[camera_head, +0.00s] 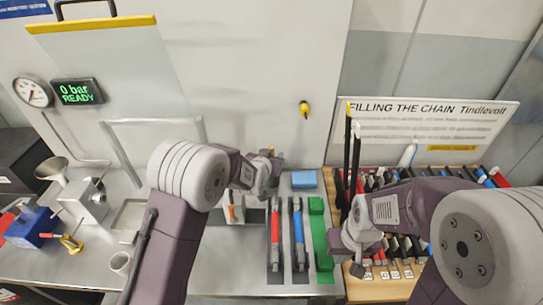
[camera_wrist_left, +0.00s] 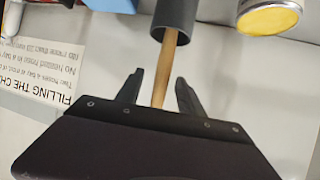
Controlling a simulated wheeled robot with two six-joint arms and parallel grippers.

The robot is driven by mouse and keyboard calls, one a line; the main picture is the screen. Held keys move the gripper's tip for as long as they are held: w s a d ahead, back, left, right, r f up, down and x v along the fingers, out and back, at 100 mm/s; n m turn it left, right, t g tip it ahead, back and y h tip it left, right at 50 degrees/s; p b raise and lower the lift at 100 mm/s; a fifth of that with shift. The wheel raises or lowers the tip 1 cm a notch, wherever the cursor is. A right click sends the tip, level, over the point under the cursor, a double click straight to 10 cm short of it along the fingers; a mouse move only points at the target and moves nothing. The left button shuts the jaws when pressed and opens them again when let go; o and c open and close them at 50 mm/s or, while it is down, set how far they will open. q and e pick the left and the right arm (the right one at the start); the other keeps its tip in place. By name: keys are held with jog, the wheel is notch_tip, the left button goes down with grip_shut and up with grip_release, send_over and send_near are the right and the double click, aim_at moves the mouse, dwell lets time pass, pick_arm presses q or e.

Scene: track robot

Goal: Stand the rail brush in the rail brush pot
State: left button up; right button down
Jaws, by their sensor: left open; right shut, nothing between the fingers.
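My left gripper (camera_head: 274,163) is above the middle of the bench; in the left wrist view its two dark fingers (camera_wrist_left: 158,92) are spread open. A wooden rod (camera_wrist_left: 165,75), which looks like the rail brush's handle, shows between them, running into a dark grey cylinder (camera_wrist_left: 175,18). I cannot tell whether the rod is within the fingers' reach or beyond them, or whether the cylinder is the brush's head or its pot. In the head view the rod is not clearly visible near my left gripper. My right gripper (camera_head: 354,265) is shut and empty, beside the rack at right. A small pale cup (camera_head: 120,263) stands at front left.
Red (camera_head: 275,235), blue (camera_head: 298,235) and green (camera_head: 319,240) bars lie in the middle of the bench. A wooden rack (camera_head: 395,290) holds dark handled items before a sign (camera_head: 430,125). A blue vice-like block (camera_head: 32,226) and funnel (camera_head: 52,170) stand at left.

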pick_arm(q)
jog(key=b+v, duration=0.1)
jog(key=v, duration=0.7)
jog(key=shift+s+a+r, duration=0.15)
jog(key=shift+s, duration=0.2)
pick_arm(e)
jog(key=shift+f, duration=0.5)
jog(key=shift+s, duration=0.1)
